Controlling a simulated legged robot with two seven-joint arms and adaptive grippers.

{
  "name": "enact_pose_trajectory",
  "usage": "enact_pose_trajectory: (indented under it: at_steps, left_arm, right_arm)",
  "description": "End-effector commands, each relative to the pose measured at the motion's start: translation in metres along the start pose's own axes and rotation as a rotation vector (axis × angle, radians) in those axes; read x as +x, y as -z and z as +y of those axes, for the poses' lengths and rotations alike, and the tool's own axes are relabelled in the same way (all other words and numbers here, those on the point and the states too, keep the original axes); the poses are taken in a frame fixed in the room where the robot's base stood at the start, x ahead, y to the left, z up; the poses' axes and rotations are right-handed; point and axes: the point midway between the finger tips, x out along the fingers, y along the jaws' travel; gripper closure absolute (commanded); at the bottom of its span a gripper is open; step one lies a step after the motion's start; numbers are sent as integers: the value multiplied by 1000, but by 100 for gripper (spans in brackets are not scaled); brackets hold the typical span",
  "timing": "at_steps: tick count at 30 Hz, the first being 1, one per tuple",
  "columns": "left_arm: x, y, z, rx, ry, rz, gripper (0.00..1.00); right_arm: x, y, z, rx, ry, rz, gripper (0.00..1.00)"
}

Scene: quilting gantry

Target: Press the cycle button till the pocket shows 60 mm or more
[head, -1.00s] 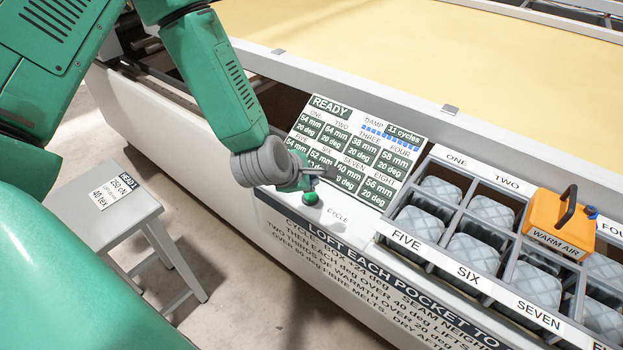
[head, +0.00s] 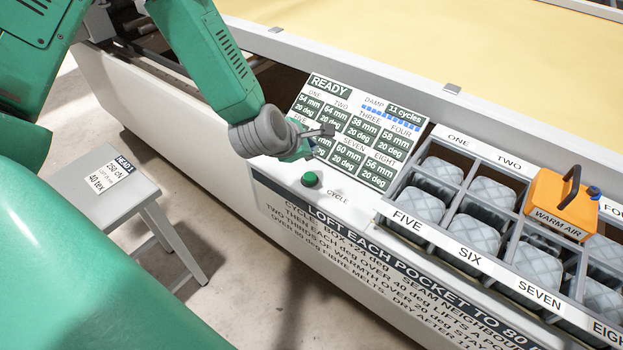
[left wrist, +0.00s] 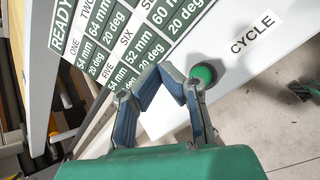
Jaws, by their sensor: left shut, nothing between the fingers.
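The green cycle button (head: 310,179) sits on the white ledge beside its CYCLE label. It also shows in the left wrist view (left wrist: 205,73), just beyond my fingertips. My left gripper (head: 328,132) is shut and empty, above the readout panel (head: 360,130) and up from the button, apart from it. The panel says READY and 11 cycles. It shows ONE 54 mm, TWO 64 mm, THREE 38 mm, FOUR 58 mm, SEVEN 60 mm and EIGHT 56 mm. The left wrist view adds FIVE 54 mm and SIX 52 mm. My right gripper is not in view.
A rack (head: 437,239) of padded grey pockets lies right of the panel. An orange WARM AIR box (head: 559,206) stands on its back row, right of TWO. Floor between stool and gantry is clear.

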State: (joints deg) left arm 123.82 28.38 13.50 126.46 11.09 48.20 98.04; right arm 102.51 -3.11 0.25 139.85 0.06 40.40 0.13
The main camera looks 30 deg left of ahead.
Motion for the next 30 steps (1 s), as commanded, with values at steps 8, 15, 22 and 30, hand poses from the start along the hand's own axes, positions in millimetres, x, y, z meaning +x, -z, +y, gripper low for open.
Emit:
enact_pose_trajectory:
  at_steps: [8,15,22,30]
  left_arm:
    - [32,23,-24,2,0,1,100]
    - [45,32,-35,2,-2,1,100]
    - [45,33,-34,1,-1,0,100]
    - [46,33,-33,1,0,0,100]
  right_arm:
    - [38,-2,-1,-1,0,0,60]
    - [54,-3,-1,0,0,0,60]
    - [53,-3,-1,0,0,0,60]
    - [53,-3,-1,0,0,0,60]
